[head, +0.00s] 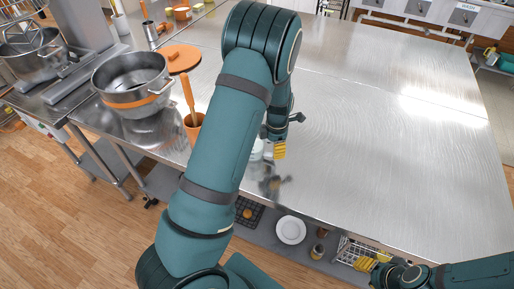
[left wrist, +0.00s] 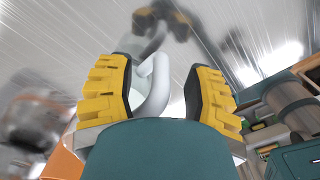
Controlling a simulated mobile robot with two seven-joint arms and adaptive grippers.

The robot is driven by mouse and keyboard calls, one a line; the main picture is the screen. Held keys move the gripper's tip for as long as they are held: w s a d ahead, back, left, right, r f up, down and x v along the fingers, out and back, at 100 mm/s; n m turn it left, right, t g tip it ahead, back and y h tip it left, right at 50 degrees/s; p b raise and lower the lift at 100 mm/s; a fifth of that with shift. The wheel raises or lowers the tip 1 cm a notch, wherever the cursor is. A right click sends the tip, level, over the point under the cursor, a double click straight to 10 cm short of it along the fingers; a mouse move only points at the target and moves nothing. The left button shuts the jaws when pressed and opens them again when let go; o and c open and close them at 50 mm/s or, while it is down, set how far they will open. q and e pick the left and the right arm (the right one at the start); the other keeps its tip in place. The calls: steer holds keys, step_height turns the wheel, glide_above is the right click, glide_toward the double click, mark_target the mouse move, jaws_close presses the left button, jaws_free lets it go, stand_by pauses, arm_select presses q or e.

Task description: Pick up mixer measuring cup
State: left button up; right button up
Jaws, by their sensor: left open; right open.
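The mixer measuring cup (left wrist: 158,84) is pale and whitish, with a curved handle, and shows between the fingers of my left gripper (left wrist: 158,95) in the left wrist view. The fingers are apart, and I see no clear grip on the handle. In the head view, my left arm hides most of the cup; a pale part (head: 257,149) shows beside the left gripper (head: 279,150), low over the metal table. My right gripper (head: 370,263) is open and empty at the lower right, in front of the table edge.
A white plate (head: 291,230) sits on the lower shelf.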

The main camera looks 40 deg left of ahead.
arm_select(q)
steer(key=shift+c, duration=0.3)
jaws_close()
steer(key=shift+r, duration=0.15)
steer(key=shift+r+p, duration=0.45)
steer(key=shift+r, duration=4.4)
steer(key=c, duration=0.8)
jaws_free()
jaws_close()
